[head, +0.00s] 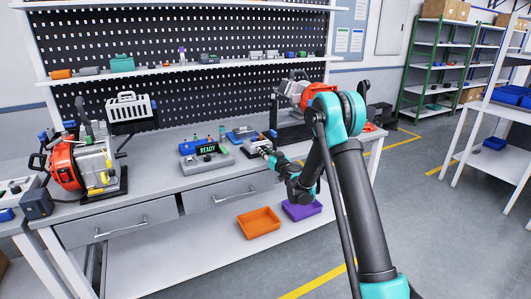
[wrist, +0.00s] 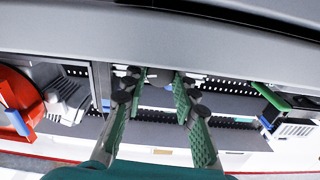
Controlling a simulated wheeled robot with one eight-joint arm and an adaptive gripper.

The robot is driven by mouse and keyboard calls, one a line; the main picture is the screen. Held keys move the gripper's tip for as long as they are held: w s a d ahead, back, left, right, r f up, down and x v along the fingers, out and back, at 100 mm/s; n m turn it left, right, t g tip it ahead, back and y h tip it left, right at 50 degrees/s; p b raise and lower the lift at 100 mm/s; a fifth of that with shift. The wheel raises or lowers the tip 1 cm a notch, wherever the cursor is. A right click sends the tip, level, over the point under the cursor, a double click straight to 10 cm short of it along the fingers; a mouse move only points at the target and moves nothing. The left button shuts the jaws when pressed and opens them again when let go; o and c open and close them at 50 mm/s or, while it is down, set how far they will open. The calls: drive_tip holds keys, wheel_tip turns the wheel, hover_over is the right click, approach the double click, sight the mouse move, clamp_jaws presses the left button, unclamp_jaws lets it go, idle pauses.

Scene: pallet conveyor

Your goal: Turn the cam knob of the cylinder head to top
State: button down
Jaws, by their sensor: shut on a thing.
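The cylinder head appears to be the small grey block (head: 254,146) on the workbench, left of my gripper's tip in the head view. My gripper (head: 266,154) reaches its near right side. In the wrist view, the two green-padded fingers of my gripper (wrist: 158,78) stand some way apart, with their tips close to a broad grey surface across the top. The fingers are closed on a part, which I take to be the cam knob. The knob and the way it points are hidden in both views.
A grey box with a READY display (head: 207,160) stands left of the block. A blue tray (head: 240,134) lies behind. Orange-red machines stand at the left (head: 65,165) and right (head: 315,92). Orange (head: 259,222) and purple (head: 301,209) bins sit on the lower shelf.

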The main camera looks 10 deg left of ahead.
drive_tip(key=shift+m, duration=1.5)
drive_tip(key=c, duration=1.2)
unclamp_jaws()
drive_tip(key=v, duration=1.2)
